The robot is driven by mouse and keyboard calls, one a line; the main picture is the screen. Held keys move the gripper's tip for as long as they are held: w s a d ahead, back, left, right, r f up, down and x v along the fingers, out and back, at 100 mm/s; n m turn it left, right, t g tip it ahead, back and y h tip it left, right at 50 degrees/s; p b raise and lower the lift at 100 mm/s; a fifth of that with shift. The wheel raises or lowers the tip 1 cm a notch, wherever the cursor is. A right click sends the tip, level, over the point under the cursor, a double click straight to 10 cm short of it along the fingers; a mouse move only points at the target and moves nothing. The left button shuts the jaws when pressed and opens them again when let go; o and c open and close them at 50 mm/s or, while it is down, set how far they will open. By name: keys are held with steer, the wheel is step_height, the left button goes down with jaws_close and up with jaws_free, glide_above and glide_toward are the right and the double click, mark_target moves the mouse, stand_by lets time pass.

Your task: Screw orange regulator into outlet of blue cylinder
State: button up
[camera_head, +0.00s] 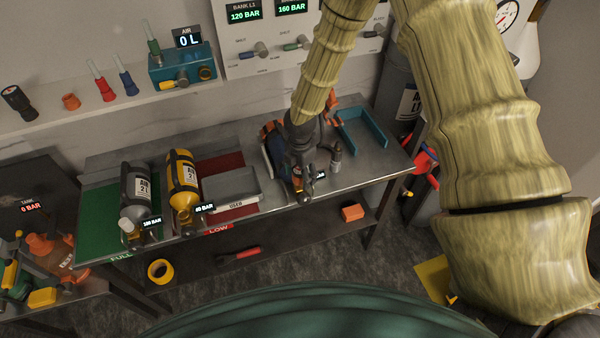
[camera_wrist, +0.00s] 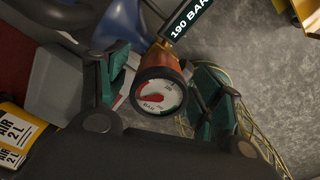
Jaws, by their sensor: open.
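The blue cylinder (camera_head: 268,136) lies on the bench, partly hidden behind my gripper; its blue body (camera_wrist: 124,24) shows at the top of the wrist view. The orange regulator (camera_wrist: 168,62), with a round dial gauge facing the wrist camera, is at the cylinder's outlet end, beside a 190 BAR label. I cannot tell how far its thread is seated. My gripper (camera_wrist: 163,92) is open, one green-padded finger on each side of the regulator, with visible gaps. In the head view my gripper (camera_head: 300,178) points down over the outlet end and hides most of the regulator.
Left of the blue cylinder are a grey scale (camera_head: 232,187), a yellow cylinder (camera_head: 183,178) and a grey cylinder (camera_head: 139,186). An orange block (camera_head: 352,212) is on the lower shelf.

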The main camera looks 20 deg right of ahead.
steer(key=n, duration=0.2)
steer(key=shift+n, duration=0.3)
steer(key=n, duration=0.4)
steer(key=shift+n, duration=0.3)
steer(key=c, duration=1.2)
steer(key=shift+o, duration=0.3)
steer(key=m+b, duration=0.1)
steer(key=m, duration=0.3)
steer(key=shift+f, duration=0.1)
steer(key=o, duration=0.8)
steer(key=shift+m, duration=0.3)
steer(key=o, duration=0.4)
step_height(320, 180, up, 12)
steer(key=shift+r, duration=0.1)
